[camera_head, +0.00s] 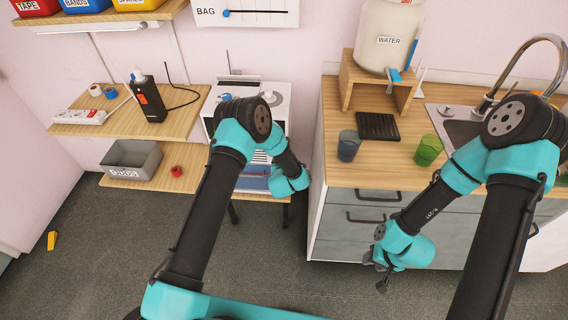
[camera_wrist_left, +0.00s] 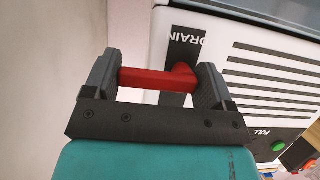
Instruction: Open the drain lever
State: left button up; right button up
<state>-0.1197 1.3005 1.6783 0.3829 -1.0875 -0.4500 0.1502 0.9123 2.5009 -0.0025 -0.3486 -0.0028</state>
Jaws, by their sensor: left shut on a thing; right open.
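The red drain lever (camera_wrist_left: 150,80) shows in the left wrist view. It sticks out from a white machine beside a dark DRAIN label (camera_wrist_left: 184,47). My left gripper (camera_wrist_left: 160,66) is shut on the lever, with one finger at each end of the red bar. In the head view the white machine (camera_head: 281,98) stands on a small wooden stand, partly behind my left arm. The lever and the left fingers are hidden there. My right gripper (camera_head: 382,276) is open and empty, in front of the grey drawers.
The machine has dark slots and a green FULL light (camera_wrist_left: 278,145). A counter (camera_head: 375,172) at right holds a blue cup (camera_head: 348,147), a green cup (camera_head: 428,152) and a water tank (camera_head: 389,38). A grey bin (camera_head: 132,160) is at left. The front floor is mostly clear.

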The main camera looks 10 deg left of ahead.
pick_arm(q)
jog(key=o, duration=0.7)
jog(key=shift+w+d+r, duration=0.1)
jog(key=shift+d, duration=0.2)
jog(key=shift+o, duration=0.8)
jog(key=shift+a, duration=0.1)
jog(key=shift+s, duration=0.2)
jog(key=v, duration=1.7)
jog(key=shift+r, duration=0.1)
jog(key=s+a+f+g+h, duration=0.2)
jog(key=s+a+g, duration=0.3)
jog(key=s, duration=0.5)
jog(key=s+a+f+g+h, duration=0.3)
jog(key=s+a+g, duration=0.3)
jog(key=s, duration=0.5)
jog(key=shift+n+g, duration=0.4)
jog(key=shift+g, duration=0.5)
